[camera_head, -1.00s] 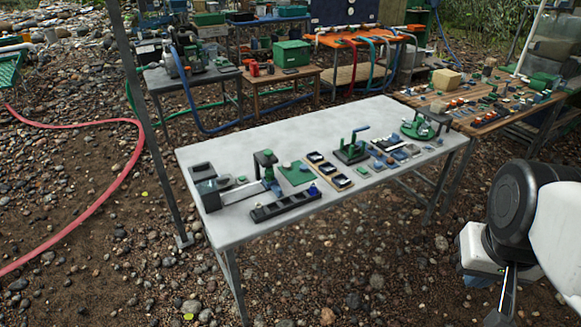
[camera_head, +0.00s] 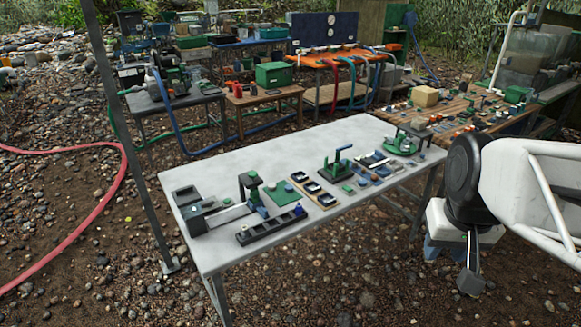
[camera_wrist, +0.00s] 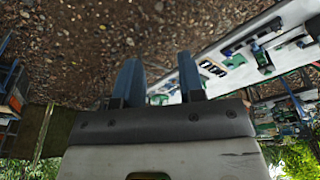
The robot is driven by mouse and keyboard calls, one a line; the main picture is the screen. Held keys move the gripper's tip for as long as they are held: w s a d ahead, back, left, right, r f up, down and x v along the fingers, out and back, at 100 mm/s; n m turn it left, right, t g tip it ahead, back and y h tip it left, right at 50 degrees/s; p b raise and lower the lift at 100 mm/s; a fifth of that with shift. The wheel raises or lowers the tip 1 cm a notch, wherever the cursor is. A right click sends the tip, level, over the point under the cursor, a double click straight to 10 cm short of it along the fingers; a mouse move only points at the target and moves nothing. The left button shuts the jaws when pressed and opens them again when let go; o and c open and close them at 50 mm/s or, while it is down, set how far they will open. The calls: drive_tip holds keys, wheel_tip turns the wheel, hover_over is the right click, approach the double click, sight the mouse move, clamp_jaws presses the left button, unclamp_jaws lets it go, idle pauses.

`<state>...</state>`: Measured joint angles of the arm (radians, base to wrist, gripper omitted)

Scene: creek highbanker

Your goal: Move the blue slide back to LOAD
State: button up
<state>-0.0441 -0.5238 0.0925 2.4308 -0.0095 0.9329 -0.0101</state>
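On the grey table (camera_head: 300,160), a fixture at the left end has a dark box (camera_head: 187,197), a pale channel (camera_head: 228,214) and a dark post with a green part (camera_head: 249,184). A small blue piece (camera_head: 262,209) sits at the channel's right end, by the post; it looks like the slide. I cannot read any LOAD mark. My gripper (camera_wrist: 160,78) is open and empty in the wrist view, its two fingers apart above the gravel. In the head view my gripper (camera_head: 471,272) hangs off the table's front right side, well away from the fixture.
A thin upright pole (camera_head: 130,140) stands left of the table. Gravel in front is clear.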

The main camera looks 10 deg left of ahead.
drive_tip(key=w+a+n, duration=0.1)
drive_tip(key=w+a, duration=0.3)
drive_tip(key=w, duration=0.4)
drive_tip(key=w+a+n, duration=0.1)
drive_tip(key=w+a, duration=0.2)
drive_tip(key=w, duration=0.5)
drive_tip(key=n+g, duration=0.2)
drive_tip(key=n, duration=0.4)
hover_over(265, 209)
wheel_tip(265, 209, down, 29)
drive_tip(key=shift+a, duration=0.1)
drive_tip(key=shift+s+f, duration=0.1)
drive_tip(key=shift+f, duration=0.1)
drive_tip(key=shift+f, duration=4.25)
